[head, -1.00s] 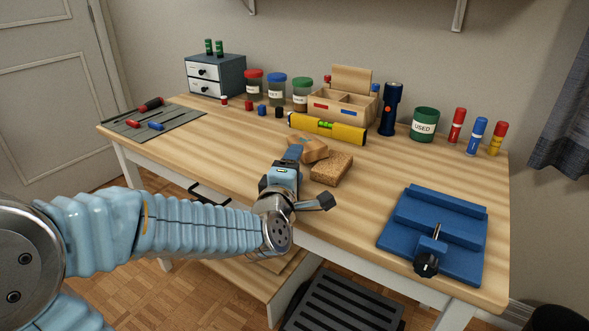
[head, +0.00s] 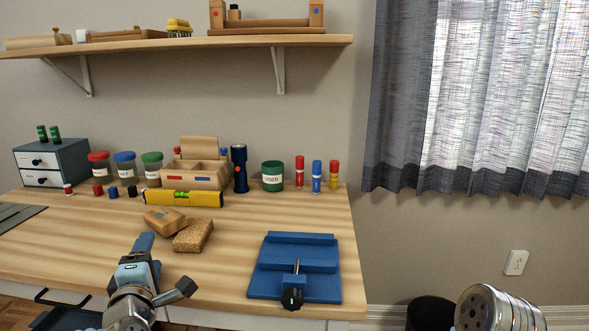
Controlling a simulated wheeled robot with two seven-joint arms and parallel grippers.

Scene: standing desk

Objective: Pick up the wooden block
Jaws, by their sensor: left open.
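The wooden block (head: 165,221) is a light orange-brown piece with a dark mark on it. It lies on the desk in front of the yellow level. A speckled cork-like block (head: 193,236) lies right beside it, at its front right, and seems to touch or nearly touch it. My left gripper (head: 163,267) is open and empty, its fingers spread, in front of and below the two blocks in the picture. My right gripper is out of view; only a metal part of my right arm shows at the bottom right.
A yellow level (head: 184,198) lies behind the blocks, before a wooden organizer (head: 194,182). A blue vise-like fixture (head: 294,268) stands to the right. Jars, a flashlight (head: 240,168) and markers line the back. Bare desk lies left of the blocks. A shelf hangs above.

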